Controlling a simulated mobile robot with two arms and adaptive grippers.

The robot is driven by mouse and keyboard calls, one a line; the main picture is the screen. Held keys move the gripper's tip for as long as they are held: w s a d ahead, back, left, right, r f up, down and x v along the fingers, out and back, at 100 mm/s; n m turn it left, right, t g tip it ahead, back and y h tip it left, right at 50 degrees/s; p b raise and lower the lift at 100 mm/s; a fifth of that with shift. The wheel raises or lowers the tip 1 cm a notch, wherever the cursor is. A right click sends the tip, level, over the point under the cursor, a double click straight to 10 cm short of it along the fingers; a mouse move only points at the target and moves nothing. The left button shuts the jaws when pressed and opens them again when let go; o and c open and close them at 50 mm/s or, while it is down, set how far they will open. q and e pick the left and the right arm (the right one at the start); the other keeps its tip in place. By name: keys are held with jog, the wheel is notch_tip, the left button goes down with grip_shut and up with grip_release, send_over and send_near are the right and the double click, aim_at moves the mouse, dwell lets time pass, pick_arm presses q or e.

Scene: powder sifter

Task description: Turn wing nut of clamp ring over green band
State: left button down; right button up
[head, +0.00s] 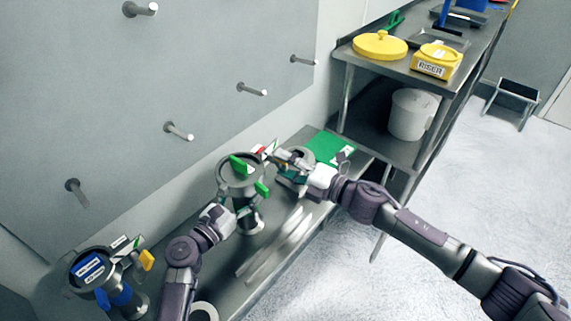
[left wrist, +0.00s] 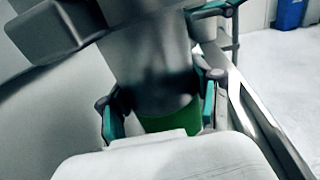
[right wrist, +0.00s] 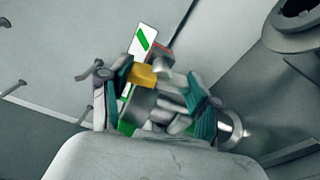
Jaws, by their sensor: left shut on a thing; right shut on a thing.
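The green-marked sifter (head: 240,170) stands upright on the bench, with green pieces at its round rim. My left gripper (head: 228,216) is shut on its grey body below the rim. In the left wrist view the fingers flank the grey cylinder (left wrist: 150,60), with the green band (left wrist: 168,118) between the fingertips. My right gripper (head: 296,172) is shut on a metal clamp part (right wrist: 145,103) to the right of the sifter. A yellow piece (right wrist: 142,74) and a white tag with a green stripe (right wrist: 145,38) show there. Fingers hide the exact contact and most of the ring.
A blue-marked sifter (head: 88,270) stands at lower left. A green mat (head: 328,147) lies behind my right gripper. Pegs (head: 178,131) stick out of the wall panel. A steel shelf (head: 400,68) at back right holds a yellow lid (head: 380,45) and a RISER block (head: 436,60).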

jog(key=m, duration=0.5)
jog(key=shift+m, duration=0.3)
jog(key=m, duration=0.4)
jog(key=shift+d+m, duration=0.1)
jog(key=shift+m, duration=0.3)
jog(key=shift+f, duration=0.1)
jog(key=o, duration=1.2)
jog(key=shift+c, duration=0.2)
jog(key=v, duration=1.2)
